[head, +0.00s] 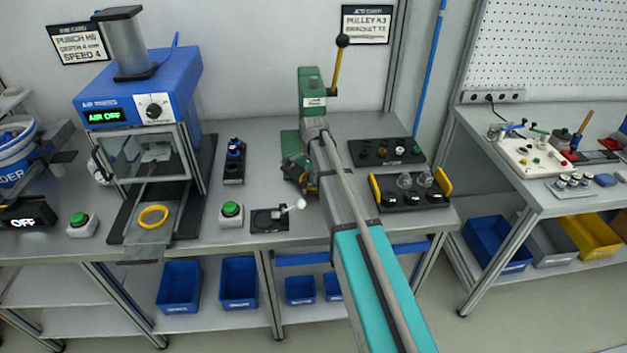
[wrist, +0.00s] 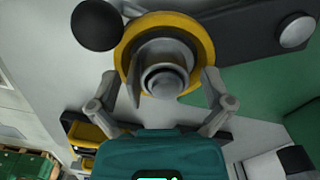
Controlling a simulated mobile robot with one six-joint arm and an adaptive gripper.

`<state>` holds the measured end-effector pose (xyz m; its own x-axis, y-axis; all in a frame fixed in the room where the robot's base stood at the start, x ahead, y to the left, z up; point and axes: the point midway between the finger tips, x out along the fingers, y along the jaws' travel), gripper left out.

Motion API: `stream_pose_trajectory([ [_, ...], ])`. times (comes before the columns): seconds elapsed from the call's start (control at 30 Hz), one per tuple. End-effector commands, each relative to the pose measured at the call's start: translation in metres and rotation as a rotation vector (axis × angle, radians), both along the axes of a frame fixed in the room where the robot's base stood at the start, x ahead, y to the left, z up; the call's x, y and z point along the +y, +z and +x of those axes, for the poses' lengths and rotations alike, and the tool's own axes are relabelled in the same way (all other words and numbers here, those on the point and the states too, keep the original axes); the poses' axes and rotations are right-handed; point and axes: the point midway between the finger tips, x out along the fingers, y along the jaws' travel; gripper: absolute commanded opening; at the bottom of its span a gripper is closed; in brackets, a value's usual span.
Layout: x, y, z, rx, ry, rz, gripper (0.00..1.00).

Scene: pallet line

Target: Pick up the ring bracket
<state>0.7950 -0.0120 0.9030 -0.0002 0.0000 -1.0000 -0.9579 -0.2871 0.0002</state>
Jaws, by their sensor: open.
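In the wrist view a yellow ring (wrist: 204,50), likely the ring bracket, surrounds a grey stepped round part (wrist: 163,66). My gripper (wrist: 160,78) is open, with one finger on each side of the ring's lower part. I cannot tell whether the fingers touch it. In the head view my gripper (head: 304,178) is at the green lever press (head: 312,92), and my arm hides most of that spot. Another yellow ring (head: 153,215) lies flat on the tray of the blue punch machine at the left, apart from my gripper.
The press lever (head: 338,65) with its black knob stands up beside my arm. A small black fixture (head: 266,221) with a white-knobbed lever is left of my arm. A dark parts tray (head: 388,151) and a yellow-handled tray (head: 410,193) are to the right.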

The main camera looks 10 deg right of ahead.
Motion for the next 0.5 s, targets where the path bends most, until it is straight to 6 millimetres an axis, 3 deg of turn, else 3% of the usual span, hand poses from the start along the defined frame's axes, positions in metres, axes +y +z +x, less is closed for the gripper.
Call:
stream_pose_trajectory([
  [0.13, 0.0000, 0.0000, 0.0000, 0.000, 0.000, 0.000, 0.98],
  [0.5, 0.0000, 0.0000, 0.0000, 0.000, 0.000, 0.000, 0.29],
])
